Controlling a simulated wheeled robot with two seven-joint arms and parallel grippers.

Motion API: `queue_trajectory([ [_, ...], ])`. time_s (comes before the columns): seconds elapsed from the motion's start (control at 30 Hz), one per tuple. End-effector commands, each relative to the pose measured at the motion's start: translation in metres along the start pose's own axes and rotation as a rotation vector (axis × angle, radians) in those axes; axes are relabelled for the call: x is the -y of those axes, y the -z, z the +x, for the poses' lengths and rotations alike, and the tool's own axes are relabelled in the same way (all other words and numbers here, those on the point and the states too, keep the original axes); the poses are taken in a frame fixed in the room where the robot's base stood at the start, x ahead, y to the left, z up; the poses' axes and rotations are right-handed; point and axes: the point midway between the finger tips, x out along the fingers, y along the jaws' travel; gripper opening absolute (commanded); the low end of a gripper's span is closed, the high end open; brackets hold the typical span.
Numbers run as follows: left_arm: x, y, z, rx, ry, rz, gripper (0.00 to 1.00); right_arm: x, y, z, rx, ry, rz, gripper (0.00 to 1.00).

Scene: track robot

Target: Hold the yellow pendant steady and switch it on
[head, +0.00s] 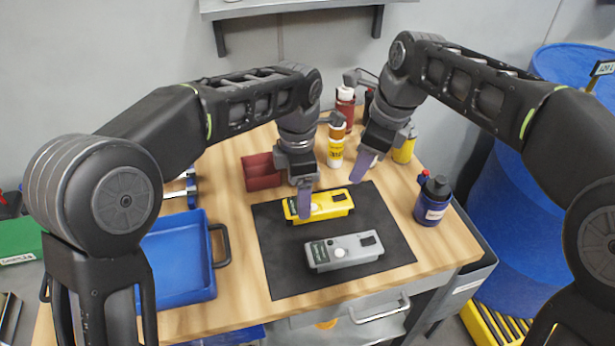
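A similar grey pendant (318,253) lies in front on the mat.
A blue tray (180,295) stands left of the mat and a dark red block (257,172) behind it. Several bottles, including a yellow-and-white one (336,152), stand behind. A dark blue bottle (433,203) stands right.

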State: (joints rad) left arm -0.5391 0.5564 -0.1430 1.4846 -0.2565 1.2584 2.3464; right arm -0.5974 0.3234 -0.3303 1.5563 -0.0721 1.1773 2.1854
Motion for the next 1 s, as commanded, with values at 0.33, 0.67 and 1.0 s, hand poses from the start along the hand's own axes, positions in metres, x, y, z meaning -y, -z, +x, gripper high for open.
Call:
queue_trajectory([
  [0.33, 0.0, 0.0, 0.043, 0.0, 0.0, 0.0, 0.78, 0.0, 0.0, 0.0, 0.0, 0.0, 0.0, 0.36],
  [0.67, 0.0, 0.0, 0.045, 0.001, 0.0, 0.0, 0.77, 0.0, 0.0, 0.0, 0.0, 0.0, 0.0, 0.36],
  [1.0, 0.0, 0.0, 0.045, 0.001, 0.0, 0.0, 0.49, 0.0, 0.0, 0.0, 0.0, 0.0, 0.0, 0.36],
])
